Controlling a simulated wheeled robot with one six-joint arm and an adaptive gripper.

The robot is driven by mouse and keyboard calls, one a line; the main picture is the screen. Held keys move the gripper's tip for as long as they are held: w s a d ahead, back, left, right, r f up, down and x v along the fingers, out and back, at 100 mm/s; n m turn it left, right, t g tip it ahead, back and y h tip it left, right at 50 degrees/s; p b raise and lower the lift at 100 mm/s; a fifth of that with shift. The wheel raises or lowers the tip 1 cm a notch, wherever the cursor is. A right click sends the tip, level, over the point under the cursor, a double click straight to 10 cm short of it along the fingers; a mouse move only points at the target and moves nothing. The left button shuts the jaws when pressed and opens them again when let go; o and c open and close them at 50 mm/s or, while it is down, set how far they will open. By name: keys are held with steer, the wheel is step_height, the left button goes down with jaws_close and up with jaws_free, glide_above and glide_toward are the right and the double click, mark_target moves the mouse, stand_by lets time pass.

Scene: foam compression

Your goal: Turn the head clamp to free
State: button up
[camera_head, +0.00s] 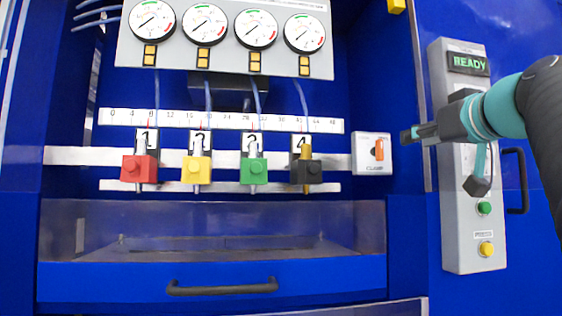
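The clamp switch is a small white plate (361,168) on the blue machine front, right of the numbered row. Its orange handle (379,149) stands upright. The small lettering on the plate is too blurred to read surely. My gripper (404,136) comes in from the right and points left. Its tip is just right of the plate and slightly above the handle, and appears apart from it. It is seen side-on, so the gap between its fingers cannot be made out. Nothing shows held in it.
Red (140,169), yellow (196,170), green (254,171) and black (306,172) blocks sit on a rail under dial gauges. A grey panel with a READY display (468,64) and buttons is partly behind my arm. A drawer with a dark handle (222,287) is below.

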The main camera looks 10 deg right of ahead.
mark_target(382, 149)
steer(key=w+p, duration=0.1)
steer(key=w, duration=0.6)
steer(key=w+p, duration=0.1)
steer(key=w, duration=0.5)
steer(key=shift+w+a+r, duration=0.1)
steer(key=shift+w+a, duration=0.1)
steer(key=shift+w, duration=0.15)
jaws_close()
